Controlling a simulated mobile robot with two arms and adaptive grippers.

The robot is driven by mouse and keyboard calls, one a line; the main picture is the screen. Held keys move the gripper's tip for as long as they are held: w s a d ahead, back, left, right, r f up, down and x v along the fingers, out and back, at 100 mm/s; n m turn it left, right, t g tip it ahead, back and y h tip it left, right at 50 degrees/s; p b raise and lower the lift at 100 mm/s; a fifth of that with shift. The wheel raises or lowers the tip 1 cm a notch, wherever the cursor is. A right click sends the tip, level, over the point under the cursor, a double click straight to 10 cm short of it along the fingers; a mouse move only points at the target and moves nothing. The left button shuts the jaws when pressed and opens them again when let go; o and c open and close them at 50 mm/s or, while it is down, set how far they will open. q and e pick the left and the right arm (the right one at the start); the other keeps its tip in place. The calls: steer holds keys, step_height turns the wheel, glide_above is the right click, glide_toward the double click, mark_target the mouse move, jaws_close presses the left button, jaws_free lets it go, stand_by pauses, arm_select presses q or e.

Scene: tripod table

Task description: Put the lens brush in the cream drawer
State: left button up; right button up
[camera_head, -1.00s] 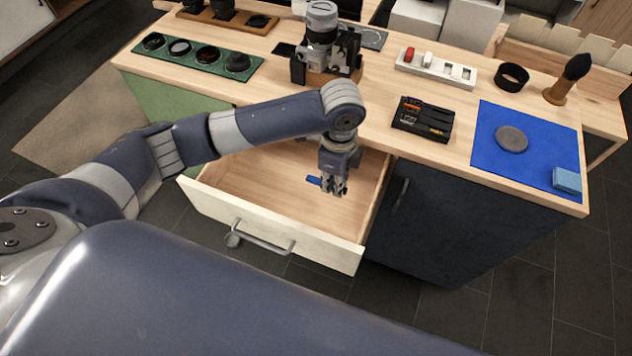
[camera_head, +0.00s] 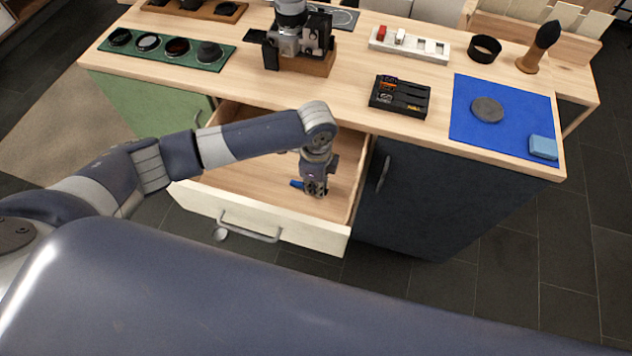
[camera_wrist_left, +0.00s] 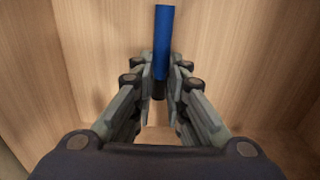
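The lens brush appears as a slim blue stick (camera_wrist_left: 163,42) with a dark lower part between my fingers in the left wrist view. Its blue end (camera_head: 297,184) shows just left of the fingers in the head view. My left gripper (camera_head: 315,190) points down inside the open cream drawer (camera_head: 265,238). Its fingertips (camera_wrist_left: 161,88) are closed around the brush's dark part. The drawer's wooden floor lies beneath; whether the brush touches it I cannot tell. My right gripper is out of view.
The drawer sits under the wooden tabletop (camera_head: 215,85), beside a dark cabinet door (camera_head: 430,200). On top are a camera (camera_head: 300,35), a green filter tray (camera_head: 165,50), a black case (camera_head: 400,97), a blue mat (camera_head: 490,140) and an upright dark-tipped brush (camera_head: 540,47).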

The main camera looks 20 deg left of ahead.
arm_select(q)
steer(key=o, duration=0.4)
step_height(320, 180, up, 12)
steer(key=shift+r, duration=0.15)
stand_by(0.3)
steer(key=shift+r, duration=0.1)
stand_by(0.4)
